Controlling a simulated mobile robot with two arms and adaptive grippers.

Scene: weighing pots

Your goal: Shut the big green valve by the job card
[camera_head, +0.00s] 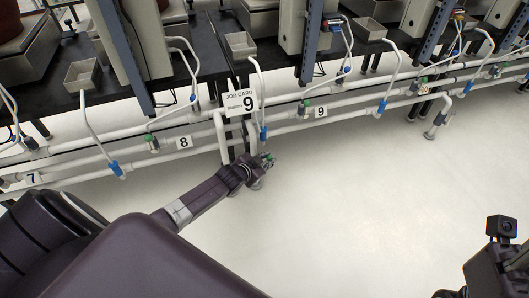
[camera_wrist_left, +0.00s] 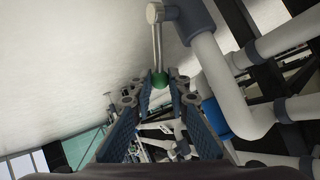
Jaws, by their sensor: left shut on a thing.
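The job card (camera_head: 240,101), a white sign reading "JOB CARD 9", hangs at the bench edge in the head view. Below it, by the white pipe legs, my left gripper (camera_head: 268,160) reaches in and is shut on the green valve handle (camera_head: 270,156). In the left wrist view the green handle (camera_wrist_left: 159,79) sits between the fingertips of my left gripper (camera_wrist_left: 160,98). A metal rod (camera_wrist_left: 157,40) runs up from the handle. The fingers hide part of it. Part of my right arm shows at the lower right; its fingers are mostly cut off.
White pipes with blue fittings (camera_head: 263,133) run along the bench front. Smaller green valves sit near number plates 8 (camera_head: 184,142) and 9 (camera_head: 320,112). Metal pots (camera_head: 240,45) stand on the black bench. The white floor (camera_head: 360,210) in front is clear.

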